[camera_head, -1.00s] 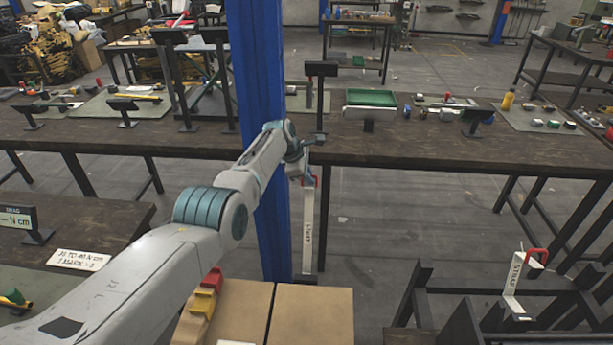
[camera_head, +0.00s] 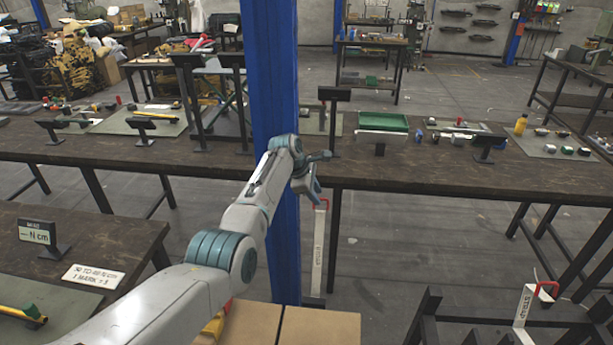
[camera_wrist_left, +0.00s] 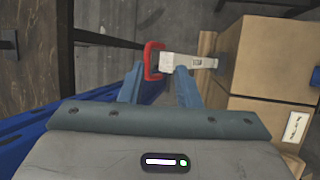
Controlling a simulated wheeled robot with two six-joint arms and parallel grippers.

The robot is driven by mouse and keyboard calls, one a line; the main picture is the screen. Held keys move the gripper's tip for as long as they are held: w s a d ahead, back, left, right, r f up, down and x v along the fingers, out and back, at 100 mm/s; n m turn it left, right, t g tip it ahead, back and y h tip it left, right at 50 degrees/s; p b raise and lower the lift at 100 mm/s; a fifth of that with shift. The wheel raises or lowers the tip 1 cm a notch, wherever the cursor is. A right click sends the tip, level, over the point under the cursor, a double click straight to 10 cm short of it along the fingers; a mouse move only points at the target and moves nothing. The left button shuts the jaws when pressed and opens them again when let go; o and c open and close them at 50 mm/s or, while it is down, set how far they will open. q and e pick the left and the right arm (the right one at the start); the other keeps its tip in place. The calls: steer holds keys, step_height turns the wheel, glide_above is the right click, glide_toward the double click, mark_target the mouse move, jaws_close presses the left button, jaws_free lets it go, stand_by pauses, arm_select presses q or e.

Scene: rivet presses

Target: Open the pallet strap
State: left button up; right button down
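In the left wrist view the red handle (camera_wrist_left: 153,62) and the white strap piece (camera_wrist_left: 185,62) lie just ahead of my fingertips. My left gripper (camera_head: 308,188) is above and beside the handle in the head view. In the wrist view its two fingers (camera_wrist_left: 158,84) are spread apart, with nothing clearly held between them. Whether a finger touches the handle cannot be told. My right gripper is out of view.
Cardboard boxes (camera_head: 318,325) stand below my arm, also in the wrist view (camera_wrist_left: 270,60). The blue post (camera_head: 272,90) rises close behind my gripper. A long workbench (camera_head: 430,172) runs behind. A second strap piece (camera_head: 523,305) with a red handle stands at the right.

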arm_select(q)
steer(key=v, duration=0.6)
steer(key=shift+a+r+b, duration=0.25)
steer(key=shift+b, duration=0.15)
